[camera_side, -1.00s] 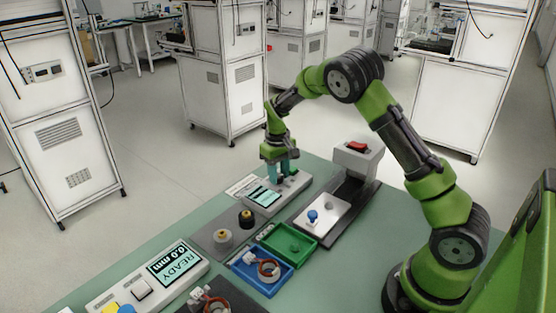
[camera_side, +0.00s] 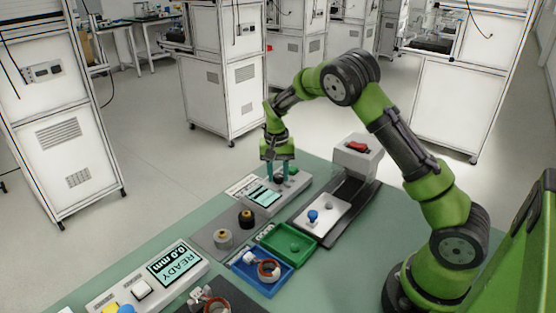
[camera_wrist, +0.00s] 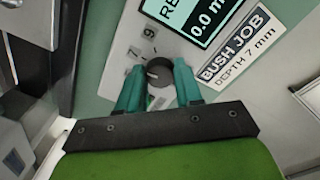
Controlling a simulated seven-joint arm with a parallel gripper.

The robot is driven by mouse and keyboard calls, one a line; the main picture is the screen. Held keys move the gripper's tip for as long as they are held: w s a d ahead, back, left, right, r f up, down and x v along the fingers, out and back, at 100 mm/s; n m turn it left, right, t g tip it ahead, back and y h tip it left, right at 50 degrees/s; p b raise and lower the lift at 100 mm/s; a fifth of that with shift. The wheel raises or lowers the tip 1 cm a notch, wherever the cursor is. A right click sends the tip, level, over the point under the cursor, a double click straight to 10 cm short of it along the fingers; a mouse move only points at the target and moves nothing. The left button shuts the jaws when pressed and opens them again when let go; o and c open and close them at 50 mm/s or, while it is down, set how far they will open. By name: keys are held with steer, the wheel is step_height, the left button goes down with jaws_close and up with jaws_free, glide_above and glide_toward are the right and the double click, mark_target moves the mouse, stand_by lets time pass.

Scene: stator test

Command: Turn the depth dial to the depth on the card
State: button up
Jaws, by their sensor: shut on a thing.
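The depth dial (camera_wrist: 160,73) is a dark round knob on a pale panel, with a white pointer line toward the left in the wrist view. The numbers 7 and 9 are printed beside it. The card (camera_wrist: 236,48) reads "BUSH JOB DEPTH 7 mm". The display (camera_wrist: 196,14), partly cut off, shows "RE" and "0.0 m". My gripper (camera_wrist: 160,84) is pointed down with its teal fingers on either side of the dial, shut on it. In the side view my gripper (camera_side: 280,175) is at the far unit (camera_side: 290,192), hiding part of it.
A grey press (camera_side: 357,158) with a red switch stands right of the unit. Green (camera_side: 301,252) and blue (camera_side: 248,276) trays, a dark mat with two small parts, and another panel reading "READY 0.0 mm" (camera_side: 175,262) lie nearer.

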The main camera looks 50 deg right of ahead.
mark_target(279, 176)
steer(key=shift+m, duration=0.5)
steer(key=o, duration=1)
steer(key=shift+o, duration=0.2)
step_height(279, 176, up, 17)
steer(key=shift+w+a, duration=0.15)
steer(key=shift+w, duration=0.1)
steer(key=shift+w, duration=0.1)
steer(key=s+a+r+n+t, duration=0.1)
steer(key=s+a, duration=0.3)
steer(key=s, duration=0.4)
steer(key=s+a+r+n+t+y, duration=0.1)
steer(key=s+a+n+t, duration=0.2)
steer(key=s, duration=0.5)
steer(key=s+a+r+n+t+y, duration=0.1)
steer(key=s+a+r+n+t, duration=0.1)
steer(key=s+a, duration=0.5)
steer(key=shift+s+n+t, duration=0.6)
steer(key=shift+t, duration=0.2)
